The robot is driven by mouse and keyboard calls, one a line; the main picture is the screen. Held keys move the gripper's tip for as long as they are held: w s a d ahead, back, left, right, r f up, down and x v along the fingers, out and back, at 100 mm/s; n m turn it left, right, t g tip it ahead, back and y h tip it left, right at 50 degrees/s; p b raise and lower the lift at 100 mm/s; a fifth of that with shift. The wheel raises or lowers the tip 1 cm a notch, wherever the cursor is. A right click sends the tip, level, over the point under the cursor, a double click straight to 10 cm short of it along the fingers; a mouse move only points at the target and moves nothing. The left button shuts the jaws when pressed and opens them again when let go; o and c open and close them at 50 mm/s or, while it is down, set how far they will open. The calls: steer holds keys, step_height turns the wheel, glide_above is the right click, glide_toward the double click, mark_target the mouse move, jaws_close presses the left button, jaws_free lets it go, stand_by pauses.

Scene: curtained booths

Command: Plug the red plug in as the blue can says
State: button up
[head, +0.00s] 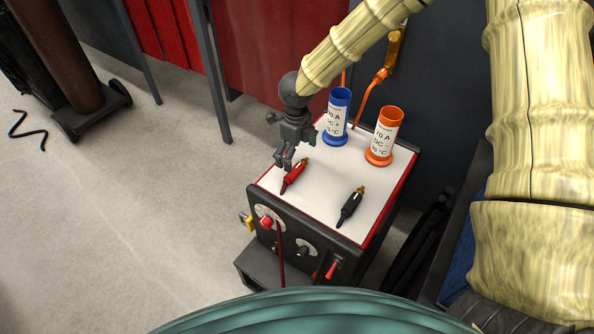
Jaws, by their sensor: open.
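The red plug (292,178) lies on the white top of a dark machine (325,205), its brass tip pointing up and right. My gripper (284,163) is open, with its fingers at the upper left of the red plug; I cannot tell whether they touch it. The blue can (338,117) stands upright at the back of the top. Its label reads roughly "70 A", "DC +" and a line ending in "°C"; the first digits are unclear. The machine's front panel (285,242) carries round fittings, a red one at left and a dark one at right; their markings are too small to read.
An orange can (384,137), labelled roughly "70 A", "DC -", stands right of the blue one. A black plug (350,206) lies right of the red plug. A red switch (333,268) sits low on the panel.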

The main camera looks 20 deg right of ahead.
mark_target(296, 168)
steer(key=shift+s+a+f+p, duration=0.15)
steer(key=shift+f+p, duration=0.3)
steer(key=shift+f, duration=2)
steer(key=c, duration=1.5)
